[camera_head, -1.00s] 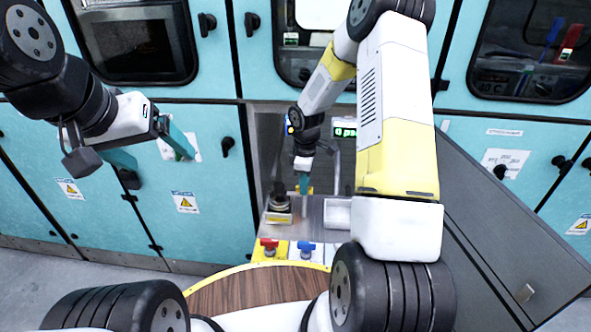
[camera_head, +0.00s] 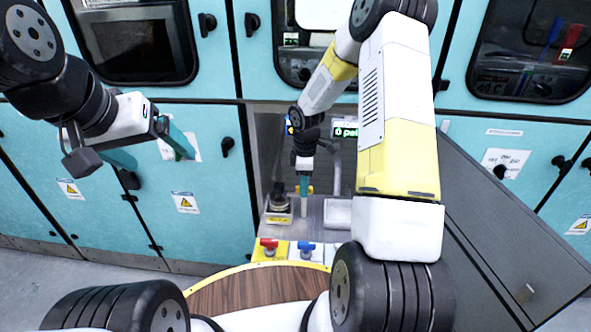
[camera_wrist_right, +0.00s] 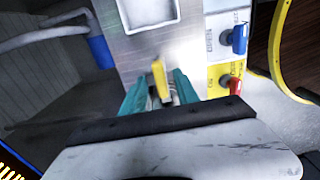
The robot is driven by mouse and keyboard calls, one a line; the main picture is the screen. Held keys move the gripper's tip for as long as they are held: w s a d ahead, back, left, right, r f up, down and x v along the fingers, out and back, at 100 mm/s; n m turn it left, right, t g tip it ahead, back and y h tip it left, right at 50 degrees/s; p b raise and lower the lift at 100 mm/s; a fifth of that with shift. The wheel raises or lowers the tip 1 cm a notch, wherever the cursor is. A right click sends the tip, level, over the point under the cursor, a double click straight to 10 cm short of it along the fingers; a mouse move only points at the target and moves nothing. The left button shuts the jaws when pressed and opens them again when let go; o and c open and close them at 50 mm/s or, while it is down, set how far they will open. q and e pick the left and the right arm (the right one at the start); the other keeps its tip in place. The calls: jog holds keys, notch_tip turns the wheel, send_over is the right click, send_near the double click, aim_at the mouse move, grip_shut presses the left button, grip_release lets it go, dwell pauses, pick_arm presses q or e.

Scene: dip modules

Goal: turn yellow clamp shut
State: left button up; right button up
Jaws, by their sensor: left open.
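The yellow clamp (camera_wrist_right: 160,80) shows in the right wrist view as a narrow upright handle on the metal bench. My right gripper (camera_wrist_right: 162,76) has its two teal fingers on either side of it, with a small gap showing. In the head view, my right gripper (camera_head: 304,184) points down over the bench, and a small yellow bit (camera_head: 310,189) of the clamp shows beside the fingers; the rest is hidden. My left gripper (camera_head: 154,150) is open and empty at the far left, well away from the bench.
A red-handled valve (camera_head: 269,243) and a blue-handled valve (camera_head: 306,246) stand at the bench's front edge. A dark round part on a yellow base (camera_head: 278,217) stands left of my right gripper. A grey panel (camera_head: 500,220) slopes at the right.

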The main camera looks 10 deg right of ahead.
notch_tip(320, 180, up, 8)
jog(key=shift+f, duration=0.15)
dwell(0.5)
jog(key=s+r+m+t, duration=0.2)
jog(key=s+r+m, duration=0.25)
jog(key=r, duration=0.45)
jog(key=s+r+m+t, duration=0.1)
jog(key=s+r+m, duration=0.2)
jog(key=s+r, duration=0.45)
jog(key=s+a+r+m+t+y, duration=0.2)
jog(key=s+r+m, duration=0.5)
jog(key=s, duration=0.5)
jog(key=shift+s+a+r+t, duration=0.15)
jog(key=shift+s+r+t, duration=0.1)
jog(key=shift+r+t, duration=0.4)
